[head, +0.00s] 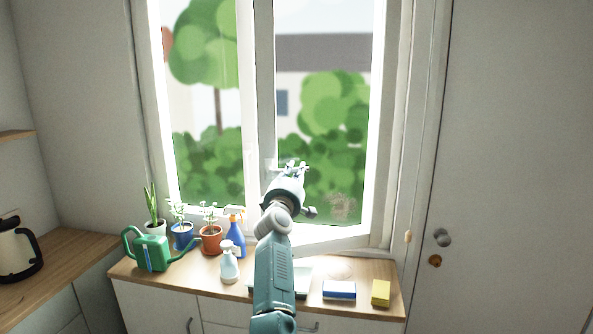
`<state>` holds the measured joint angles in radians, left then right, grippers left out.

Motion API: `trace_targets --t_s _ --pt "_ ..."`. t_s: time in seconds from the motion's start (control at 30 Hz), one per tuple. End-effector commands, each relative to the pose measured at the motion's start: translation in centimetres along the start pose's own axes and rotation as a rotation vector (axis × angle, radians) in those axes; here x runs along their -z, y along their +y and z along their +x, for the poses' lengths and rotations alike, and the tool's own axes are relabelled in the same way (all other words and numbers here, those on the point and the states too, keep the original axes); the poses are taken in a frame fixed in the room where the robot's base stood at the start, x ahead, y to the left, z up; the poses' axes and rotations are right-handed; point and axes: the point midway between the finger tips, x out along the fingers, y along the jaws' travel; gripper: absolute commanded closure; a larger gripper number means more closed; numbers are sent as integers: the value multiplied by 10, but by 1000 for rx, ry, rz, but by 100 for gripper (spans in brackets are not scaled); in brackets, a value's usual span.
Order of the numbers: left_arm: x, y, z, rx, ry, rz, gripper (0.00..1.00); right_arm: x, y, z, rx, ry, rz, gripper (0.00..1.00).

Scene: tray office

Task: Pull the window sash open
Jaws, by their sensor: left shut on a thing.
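The window has two white-framed panes, and the right sash (373,120) has its upright stile (264,80) near the middle of the window. Its bottom rail looks slightly slanted against the sill, but I cannot tell clearly how far the sash stands from the frame. My left gripper (291,168) is raised in front of the sash's lower left part, beside the stile. It is shut on what looks like the sash handle, which is mostly hidden by the fingers. My right gripper is not in view.
On the wooden counter (205,268) below stand a green watering can (152,253), potted plants (211,238), a blue spray bottle (236,238) and a white bottle (229,265). A blue-and-white box (339,290) and a yellow sponge (381,293) lie right of my arm. A door (510,160) stands right.

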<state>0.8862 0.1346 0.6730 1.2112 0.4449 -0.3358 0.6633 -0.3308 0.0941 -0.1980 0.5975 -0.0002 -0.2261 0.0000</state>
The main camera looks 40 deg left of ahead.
Motion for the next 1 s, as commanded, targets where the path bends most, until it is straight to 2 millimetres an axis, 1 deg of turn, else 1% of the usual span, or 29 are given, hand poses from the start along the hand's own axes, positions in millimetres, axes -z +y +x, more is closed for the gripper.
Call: trace_targets --t_s 0.03,0.13,0.17,0.2,0.23,0.3,0.37,0.43,0.5,0.53,0.67,0.77,1.0 --pt "-2 1 0 -2 -2 -6 100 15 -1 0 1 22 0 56" --pt "-1 1 0 -2 -1 -6 100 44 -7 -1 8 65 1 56" --pt "-1 1 0 -1 -1 -6 74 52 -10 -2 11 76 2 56" --pt "-1 0 0 -1 -1 -5 67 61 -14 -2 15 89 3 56" --pt "-1 0 0 -1 0 -5 64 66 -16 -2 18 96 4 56" --pt "0 1 0 -2 0 -4 64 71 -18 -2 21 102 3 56" --pt "0 2 0 -3 1 -3 64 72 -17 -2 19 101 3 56" --pt "0 2 0 -4 1 -2 64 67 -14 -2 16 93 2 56" --pt "0 3 0 -4 1 -1 64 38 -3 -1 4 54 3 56" --pt "0 3 0 -4 1 -1 64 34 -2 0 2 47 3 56" --pt "-1 2 -10 -4 0 -1 64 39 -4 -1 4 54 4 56" --pt "-2 1 -24 -4 0 -1 64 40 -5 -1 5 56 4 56" --pt "-2 0 -73 -2 0 -1 64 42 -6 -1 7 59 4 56"
